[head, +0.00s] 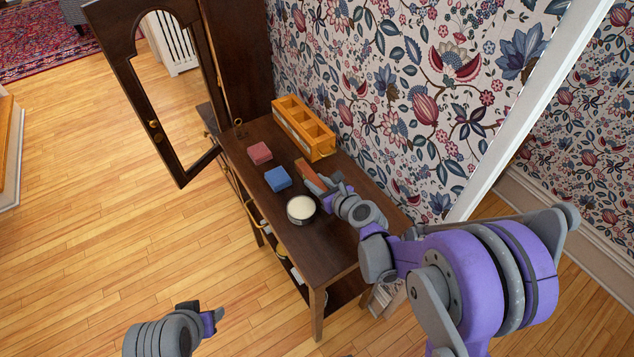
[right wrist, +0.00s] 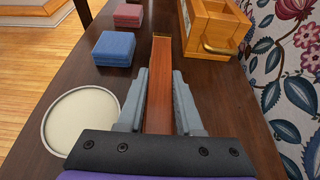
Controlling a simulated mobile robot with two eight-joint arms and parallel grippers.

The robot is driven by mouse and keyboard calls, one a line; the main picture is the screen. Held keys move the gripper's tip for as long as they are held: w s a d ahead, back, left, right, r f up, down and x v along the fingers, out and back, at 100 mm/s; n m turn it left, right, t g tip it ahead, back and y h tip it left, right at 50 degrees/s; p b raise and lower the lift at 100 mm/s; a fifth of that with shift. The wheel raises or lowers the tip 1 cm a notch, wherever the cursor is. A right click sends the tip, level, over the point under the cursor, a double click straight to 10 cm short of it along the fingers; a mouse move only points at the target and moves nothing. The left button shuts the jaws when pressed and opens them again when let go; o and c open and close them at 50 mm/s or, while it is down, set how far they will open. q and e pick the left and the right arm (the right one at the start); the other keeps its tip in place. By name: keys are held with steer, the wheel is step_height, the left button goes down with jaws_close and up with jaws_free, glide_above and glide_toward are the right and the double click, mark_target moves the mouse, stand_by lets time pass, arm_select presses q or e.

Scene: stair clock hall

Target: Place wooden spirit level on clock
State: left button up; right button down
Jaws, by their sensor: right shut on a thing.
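The wooden spirit level (head: 308,173) is a reddish-brown bar low over or on the dark side table; I cannot tell if it touches the top. My right gripper (head: 327,184) is shut on its near part. In the right wrist view the level (right wrist: 161,88) points away between the two grey fingers of the gripper (right wrist: 161,75). The clock (head: 237,58) is a tall dark wooden case at the back left, beyond the table, with its arched door (head: 179,138) swung open to the left. My left gripper (head: 212,318) hangs over the floor at lower left; its jaw gap is unclear.
The table (head: 340,245) bears an orange wooden box (head: 304,127) by the wall, a red block (head: 260,152), a blue block (head: 278,179) and a round pale-topped tin (head: 301,208). The wooden floor (head: 110,230) on the left is clear.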

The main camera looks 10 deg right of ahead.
steer(key=shift+f, duration=0.2)
steer(key=c, duration=0.6)
jaws_free()
steer(key=shift+o, duration=0.2)
steer(key=shift+r, duration=0.2)
